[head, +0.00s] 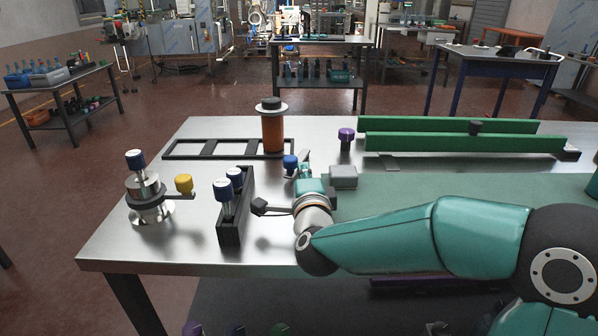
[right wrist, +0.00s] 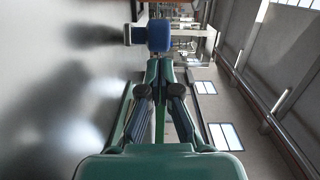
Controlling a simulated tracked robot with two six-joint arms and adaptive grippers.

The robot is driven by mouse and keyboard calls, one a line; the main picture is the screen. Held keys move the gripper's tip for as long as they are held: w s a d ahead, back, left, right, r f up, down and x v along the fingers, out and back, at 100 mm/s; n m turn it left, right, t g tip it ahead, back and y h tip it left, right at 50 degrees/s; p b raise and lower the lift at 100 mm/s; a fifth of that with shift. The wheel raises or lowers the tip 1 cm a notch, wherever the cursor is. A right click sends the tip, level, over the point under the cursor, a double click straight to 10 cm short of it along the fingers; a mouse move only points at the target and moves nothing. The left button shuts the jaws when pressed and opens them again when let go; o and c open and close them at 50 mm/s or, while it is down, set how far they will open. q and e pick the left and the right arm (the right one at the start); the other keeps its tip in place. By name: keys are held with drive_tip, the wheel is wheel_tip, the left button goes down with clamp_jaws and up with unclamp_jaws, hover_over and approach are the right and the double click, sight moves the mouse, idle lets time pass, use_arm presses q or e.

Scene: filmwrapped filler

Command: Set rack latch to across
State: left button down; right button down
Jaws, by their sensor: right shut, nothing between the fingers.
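A blue knob (head: 290,162) stands on the steel table near the front right corner of a low black rack frame (head: 228,156). It appears to be the rack latch, but its setting is hard to read. In the right wrist view the blue knob (right wrist: 158,38) lies just beyond my fingertips, with a pale metal end on its left. My right gripper (head: 300,172) is shut and empty close to the knob; it also shows in the right wrist view (right wrist: 159,68). I cannot tell whether it touches the knob. My left gripper is not in view.
An orange-brown roll (head: 273,132) stands at the frame's right end. A black holder (head: 231,232) with blue-capped tools stands left of my right arm, beside a metal fixture with a yellow knob (head: 184,184). A grey block (head: 344,177) and purple knob (head: 346,134) are to the right.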

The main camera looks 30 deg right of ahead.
drive_tip(key=v, duration=1.1)
drive_tip(key=shift+d+f, duration=0.1)
